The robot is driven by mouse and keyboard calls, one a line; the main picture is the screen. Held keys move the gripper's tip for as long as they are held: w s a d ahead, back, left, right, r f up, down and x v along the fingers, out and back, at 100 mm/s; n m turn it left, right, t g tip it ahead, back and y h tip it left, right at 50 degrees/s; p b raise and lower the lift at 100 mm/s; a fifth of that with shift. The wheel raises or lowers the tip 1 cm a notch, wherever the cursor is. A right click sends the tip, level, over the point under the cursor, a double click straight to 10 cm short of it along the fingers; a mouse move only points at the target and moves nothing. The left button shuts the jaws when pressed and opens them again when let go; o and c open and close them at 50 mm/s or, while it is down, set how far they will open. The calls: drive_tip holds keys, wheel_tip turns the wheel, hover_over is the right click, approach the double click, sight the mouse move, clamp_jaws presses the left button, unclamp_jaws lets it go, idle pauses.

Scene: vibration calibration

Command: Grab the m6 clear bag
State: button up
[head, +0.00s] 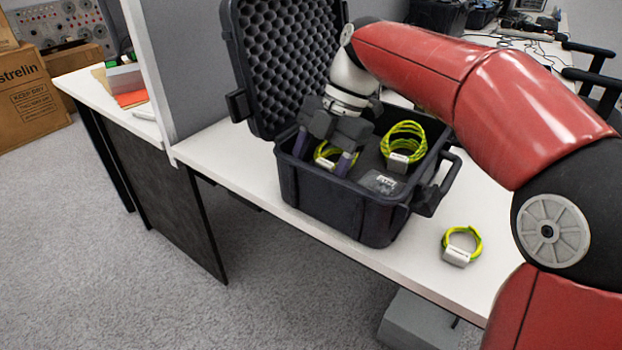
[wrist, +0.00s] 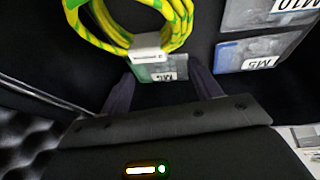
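My gripper (head: 322,154) is inside the open black case (head: 340,208), pointing down, with its two fingers apart. In the wrist view, my gripper (wrist: 163,84) has a small clear bag (wrist: 160,73) lying between and just beyond its fingertips. The bag's upside-down label seems to read M6. A yellow-green cable coil with a white tag (wrist: 147,52) covers part of this bag. I cannot tell whether the fingers touch the bag. Two more clear bags lie to the right, one seemingly marked M5 (wrist: 252,52) and one marked M10 (wrist: 268,14).
A second cable coil (head: 403,145) lies in the case's right part. Another coil (head: 460,246) lies on the white table (head: 238,165), right of the case. The case's raised foam-lined lid (head: 285,60) stands behind my gripper. A grey partition (head: 185,65) stands to the left.

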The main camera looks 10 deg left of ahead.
drive_tip(key=shift+s+a+f, duration=0.1)
drive_tip(key=shift+a+f, duration=0.05)
drive_tip(key=shift+f, duration=0.15)
drive_tip(key=c, duration=0.4)
drive_tip(key=shift+o, duration=0.2)
